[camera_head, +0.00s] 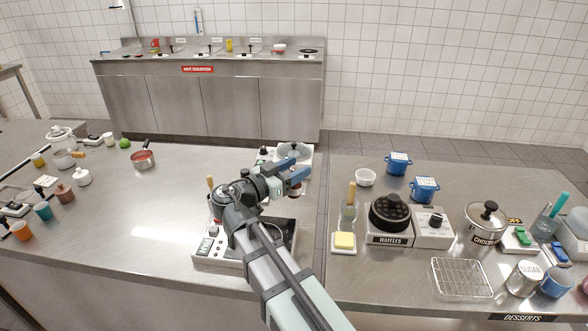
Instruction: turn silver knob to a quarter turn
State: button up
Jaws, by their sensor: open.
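My gripper (299,181) is open, with bluish fingers, and holds nothing that I can see. It is above the counter near the middle of the view, in front of a white appliance with a grey bowl-like top (293,153). Below my arm sits a flat silver appliance (205,248) with a small light knob (213,231) and other controls on its left part. My arm covers much of this appliance. Which part is the silver knob is too small to tell. A control box (434,230) at right has a dark knob (437,219) with a pale base.
A red pan (143,159) stands left. The left counter's middle (150,205) is clear.

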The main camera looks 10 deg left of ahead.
jog(key=shift+c, duration=0.3)
jog(key=c, duration=0.9)
jog(key=shift+o, duration=0.2)
jog(key=shift+w+a+m+g+h, duration=0.15)
jog(key=shift+w+m+g+h, duration=0.05)
jog(key=shift+m+g+h, duration=0.65)
jog(key=shift+s+m+g+h, duration=0.2)
jog(key=shift+m+g+h, duration=0.5)
jog(key=shift+g, duration=0.25)
jog(key=o, duration=0.9)
